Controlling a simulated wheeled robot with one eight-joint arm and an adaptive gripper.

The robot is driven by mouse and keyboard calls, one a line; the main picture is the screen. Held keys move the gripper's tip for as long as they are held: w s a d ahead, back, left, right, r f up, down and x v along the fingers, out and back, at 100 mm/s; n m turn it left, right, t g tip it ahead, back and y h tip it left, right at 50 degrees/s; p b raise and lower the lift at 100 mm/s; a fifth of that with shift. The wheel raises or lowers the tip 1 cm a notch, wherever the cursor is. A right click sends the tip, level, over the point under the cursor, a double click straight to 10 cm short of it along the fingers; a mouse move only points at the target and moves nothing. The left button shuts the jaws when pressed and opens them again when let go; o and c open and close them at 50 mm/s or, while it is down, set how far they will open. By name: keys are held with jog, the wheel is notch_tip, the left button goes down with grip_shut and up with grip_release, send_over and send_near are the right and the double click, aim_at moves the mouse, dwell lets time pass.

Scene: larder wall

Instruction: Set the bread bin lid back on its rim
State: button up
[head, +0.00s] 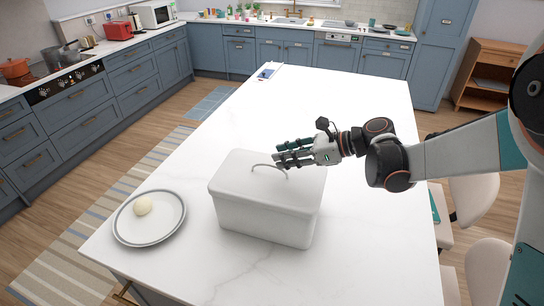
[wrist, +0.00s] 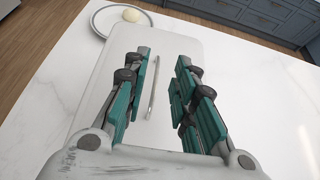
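The white bread bin (head: 262,219) stands on the marble island. Its white lid (head: 236,174) lies across the top and looks roughly level; I cannot tell whether it sits fully on the rim. A thin arched handle (head: 276,168) rises from the lid. My gripper (head: 279,153) is just above and behind the handle in the head view, coming in from the right. In the wrist view my gripper (wrist: 163,56) has its two teal-padded fingers apart, with the handle (wrist: 152,88) showing between them, nearer the left finger. Nothing is held. The lid (wrist: 166,120) fills the view below.
A grey-rimmed plate (head: 126,227) with a pale round item (head: 143,205) is left of the bin, near the island's edge. A small blue-and-white item (head: 268,72) lies at the far end. Chairs (head: 474,196) stand along the right side. The island (head: 350,240) is otherwise largely clear.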

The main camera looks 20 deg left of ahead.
jog(key=v, duration=0.6)
jog(key=shift+d+p, duration=0.2)
jog(key=shift+p, duration=0.1)
jog(key=shift+r, duration=0.15)
jog(key=s+d+r+n+t+h, duration=0.1)
jog(key=s+d+n+t+h, duration=0.5)
jog(key=s+d+n+h, duration=0.6)
jog(key=s+d+n, duration=0.6)
jog(key=s+d, duration=0.5)
jog(key=d, duration=0.3)
jog(key=shift+r+n+t+h, duration=0.3)
jog(key=shift+r+h, duration=0.05)
jog(key=shift+h, duration=0.05)
jog(key=shift+f, duration=0.1)
notch_tip(320, 180, down, 9)
jog(key=b, duration=0.9)
jog(key=shift+f, duration=0.2)
